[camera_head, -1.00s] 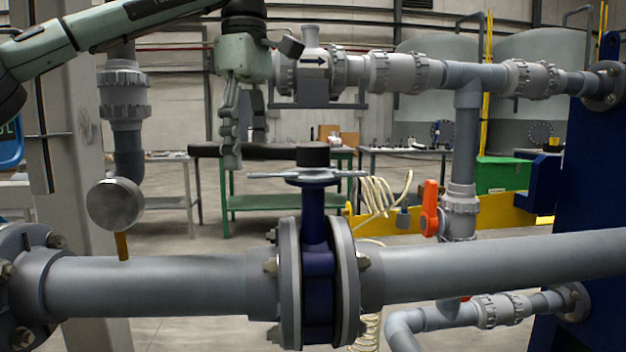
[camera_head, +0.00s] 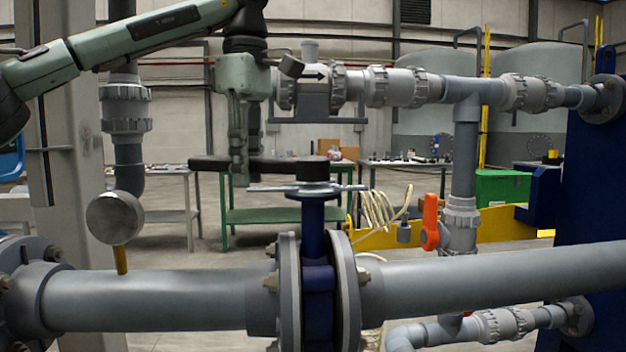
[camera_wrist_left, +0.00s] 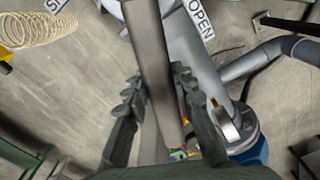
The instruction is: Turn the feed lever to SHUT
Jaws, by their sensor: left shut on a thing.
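The feed lever (camera_head: 275,163) is a black handle that points left from a black hub on top of the blue valve (camera_head: 318,270) in the large grey pipe. My left gripper (camera_head: 240,172) comes down from above, with its fingers shut on the lever about midway along. In the left wrist view the lever (camera_wrist_left: 150,50) runs between the two dark fingers (camera_wrist_left: 155,105). A white OPEN sign (camera_wrist_left: 198,18) stands at the top, just right of the lever. My right gripper is not in view.
A round gauge (camera_head: 115,218) stands on the pipe to the left. A grey pipe run (camera_head: 400,88) crosses behind, at the height of my gripper body. An orange handle (camera_head: 430,222) sits on a pipe at the right.

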